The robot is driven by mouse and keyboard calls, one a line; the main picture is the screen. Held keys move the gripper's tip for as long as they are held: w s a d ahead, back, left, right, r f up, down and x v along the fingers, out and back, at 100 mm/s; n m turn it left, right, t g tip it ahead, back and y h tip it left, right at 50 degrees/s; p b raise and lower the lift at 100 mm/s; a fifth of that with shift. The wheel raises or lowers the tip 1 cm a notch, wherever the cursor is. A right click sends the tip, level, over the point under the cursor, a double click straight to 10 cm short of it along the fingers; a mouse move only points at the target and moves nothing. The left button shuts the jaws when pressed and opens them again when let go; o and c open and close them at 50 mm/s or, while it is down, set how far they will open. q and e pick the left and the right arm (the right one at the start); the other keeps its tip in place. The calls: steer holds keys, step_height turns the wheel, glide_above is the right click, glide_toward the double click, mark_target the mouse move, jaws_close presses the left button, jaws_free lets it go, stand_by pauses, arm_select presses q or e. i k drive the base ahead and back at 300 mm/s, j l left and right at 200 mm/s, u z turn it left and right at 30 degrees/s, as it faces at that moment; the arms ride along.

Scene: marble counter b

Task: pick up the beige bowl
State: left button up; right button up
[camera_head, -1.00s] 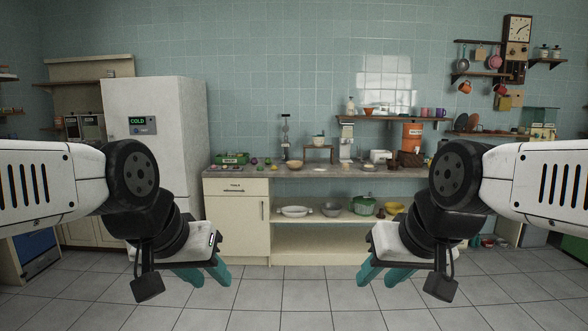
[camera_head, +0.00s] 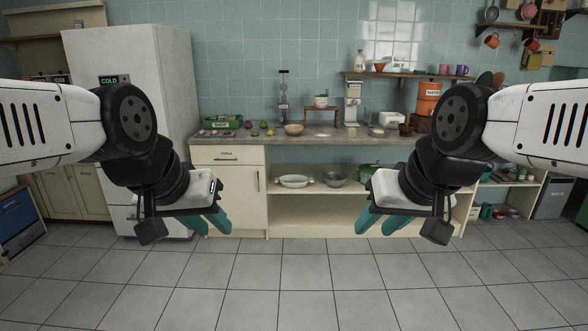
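A beige bowl (camera_head: 294,129) stands on the grey counter (camera_head: 262,140), left of the middle and above the cabinet's right edge. My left gripper (camera_head: 208,224) hangs in front of the drawer cabinet, far short of the bowl, with its teal fingers apart and nothing between them. My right gripper (camera_head: 378,224) hangs in front of the open shelf, also far from the bowl, with its fingers apart and empty.
A green crate (camera_head: 221,122) and small coloured items stand left of the bowl; a small wooden stand (camera_head: 320,109) is to its right. White (camera_head: 294,181) and grey (camera_head: 335,179) dishes sit on the shelf below. The tiled floor (camera_head: 290,275) ahead is clear.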

mark_target(293, 130)
steer(key=i, duration=2.05)
steer(key=i+z, duration=0.1)
steer(key=i, duration=0.8)
steer(key=i+j+z, duration=0.1)
steer(key=i, duration=0.8)
steer(key=i+j+z, duration=0.15)
steer(key=z, duration=0.2)
